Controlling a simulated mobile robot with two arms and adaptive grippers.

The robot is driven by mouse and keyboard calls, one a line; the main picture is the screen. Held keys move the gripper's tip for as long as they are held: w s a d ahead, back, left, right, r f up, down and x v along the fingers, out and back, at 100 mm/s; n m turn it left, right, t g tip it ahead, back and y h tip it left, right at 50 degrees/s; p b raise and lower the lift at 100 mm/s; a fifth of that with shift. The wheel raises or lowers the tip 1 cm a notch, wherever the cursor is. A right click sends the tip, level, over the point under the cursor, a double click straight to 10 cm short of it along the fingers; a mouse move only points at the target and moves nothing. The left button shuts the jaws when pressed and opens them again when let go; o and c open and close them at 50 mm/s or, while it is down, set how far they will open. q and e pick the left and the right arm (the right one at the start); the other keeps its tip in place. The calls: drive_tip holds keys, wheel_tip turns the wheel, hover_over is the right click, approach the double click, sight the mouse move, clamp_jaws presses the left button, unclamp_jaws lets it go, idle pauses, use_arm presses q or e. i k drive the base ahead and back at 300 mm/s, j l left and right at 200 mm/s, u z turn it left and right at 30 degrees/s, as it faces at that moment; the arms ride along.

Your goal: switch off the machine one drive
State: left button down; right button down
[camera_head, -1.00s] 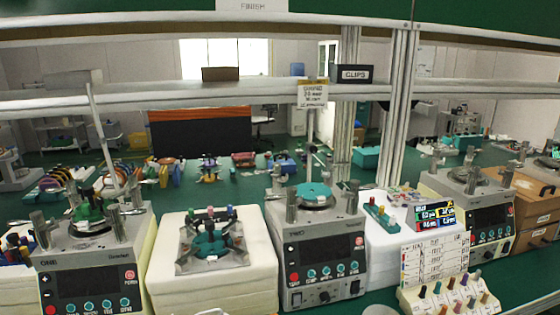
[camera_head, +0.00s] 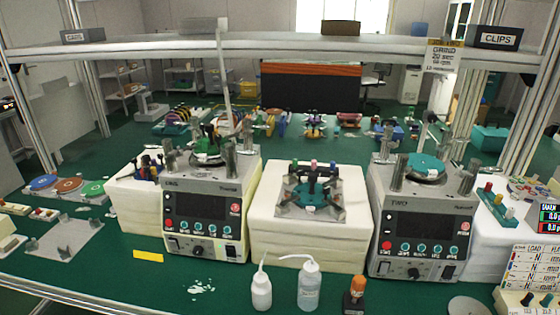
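Machine one (camera_head: 177,200), a grey lapping unit labelled ONE, stands left of centre on the green bench. Its front has a dark display (camera_head: 201,207), a red button (camera_head: 169,224) at the lower left, a red power button (camera_head: 236,208) at the right and a row of teal buttons (camera_head: 198,228). A black knob (camera_head: 198,250) and a dark rocker switch (camera_head: 231,251) sit below. A green fixture (camera_head: 208,142) rests on its top plate, with a pale rod rising behind. Whether its drive is running cannot be told. Neither of my grippers is in view.
Machine two (camera_head: 381,215) stands to the right, past a white block (camera_head: 262,236) bearing a fixture. Two bottles (camera_head: 310,288) and an orange-capped brown bottle (camera_head: 355,296) stand in front. A yellow strip (camera_head: 148,257) lies at left. A shelf (camera_head: 270,48) crosses above.

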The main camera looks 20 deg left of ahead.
sight(173, 244)
drive_tip(key=j+u, duration=0.15)
drive_tip(key=u, duration=1.3)
drive_tip(key=j, duration=0.25)
drive_tip(key=i+j+u, duration=0.15)
drive_tip(key=k+j, duration=0.05)
drive_tip(key=j, duration=0.05)
